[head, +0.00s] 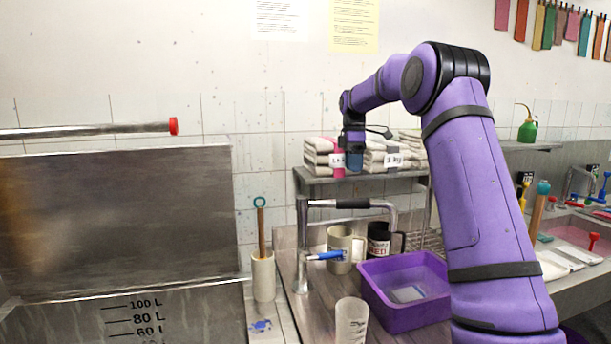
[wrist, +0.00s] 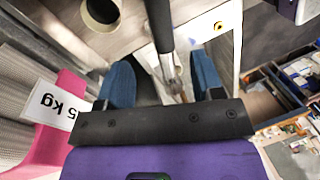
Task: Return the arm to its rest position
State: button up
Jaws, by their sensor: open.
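My gripper (head: 355,161) hangs from my raised purple arm in the head view, in front of the shelf of folded cloth. It points down. In the wrist view its two blue fingers (wrist: 163,82) stand apart with no object held between them. A dark bar and metal pipe show beyond the fingers, lower than the gripper. A stack of folded cloth with a pink band (head: 338,157) is right beside the gripper; its pink band and kg label (wrist: 55,105) fill the left of the wrist view. I cannot tell whether they touch.
The shelf (head: 320,180) carries more folded stacks. Below are a tap with a black-gripped spout (head: 340,204), a beige mug (head: 340,243), a dark mug (head: 378,240), a purple basin (head: 400,318) and a clear beaker (head: 351,322). A large metal vat (head: 110,225) stands at left.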

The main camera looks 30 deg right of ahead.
jog(key=s+a+r+m+t+h, duration=0.1)
jog(key=s+a+r+m+t, duration=0.2)
jog(key=s+a, duration=0.55)
jog(key=s+a+r+m+h, duration=0.1)
jog(key=s+a+r+m, duration=0.2)
jog(key=s+a+r, duration=0.45)
jog(key=s+a+f+m+t, duration=0.2)
jog(key=s+f, duration=0.3)
jog(key=s, duration=0.7)
jog(key=s+a+f+m+t+y, duration=0.1)
jog(key=s+a+f+m, duration=0.3)
jog(key=s, duration=0.9)
jog(key=shift+a+f+m+t, duration=0.3)
jog(key=shift+f+m+t, duration=0.1)
jog(key=shift+f+t, duration=0.35)
jog(key=shift+o, duration=0.2)
jog(key=shift+s, duration=0.1)
